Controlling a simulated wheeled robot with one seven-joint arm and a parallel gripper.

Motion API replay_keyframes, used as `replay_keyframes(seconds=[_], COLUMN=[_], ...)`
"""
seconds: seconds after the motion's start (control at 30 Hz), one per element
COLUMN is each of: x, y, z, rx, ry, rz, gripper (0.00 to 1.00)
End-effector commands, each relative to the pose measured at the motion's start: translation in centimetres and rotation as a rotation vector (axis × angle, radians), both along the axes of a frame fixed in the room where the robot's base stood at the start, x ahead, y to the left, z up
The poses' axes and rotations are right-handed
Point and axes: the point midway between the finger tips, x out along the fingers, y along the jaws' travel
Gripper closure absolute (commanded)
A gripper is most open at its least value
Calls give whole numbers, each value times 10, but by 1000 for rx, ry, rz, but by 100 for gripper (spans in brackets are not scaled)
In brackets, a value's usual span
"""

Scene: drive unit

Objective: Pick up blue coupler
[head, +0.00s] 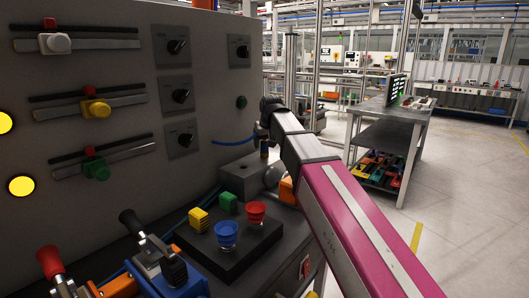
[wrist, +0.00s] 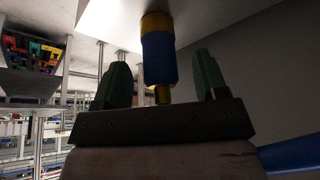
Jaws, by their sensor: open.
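The blue coupler (wrist: 158,60) is a blue cylinder with a yellow band and a brass-coloured end. In the wrist view it stands between the two green fingers of my gripper (wrist: 161,64). The fingers are apart, with a visible gap on each side of the coupler, so it is not gripped. In the head view a small blue piece, seemingly the coupler (head: 264,144), shows just below the dark end of my arm, by a grey block. My gripper's fingers cannot be made out there.
A blue hose (head: 234,135) runs by the grey panel (head: 200,75). A black tray (head: 240,246) holds a blue cup (head: 226,235), a red cup (head: 256,212), a yellow block (head: 198,219) and a green block (head: 228,202). Levers (head: 150,245) stand at front left. Open floor lies right.

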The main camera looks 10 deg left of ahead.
Motion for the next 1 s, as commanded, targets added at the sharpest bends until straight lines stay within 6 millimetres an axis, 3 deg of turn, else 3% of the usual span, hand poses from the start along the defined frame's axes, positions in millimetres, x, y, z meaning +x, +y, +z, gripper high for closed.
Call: replay_keyframes(seconds=[0.2,0.4,0.43,0.6,1.0], x=[9,9,9,9,10], y=[4,4,4,4,5], z=[-22,-23,-23,-23,-19], rx=[0,0,0,0,0], ry=[1,0,0,0,-1], rz=[0,0,0,0,0], gripper=[34,34,37,92,92])
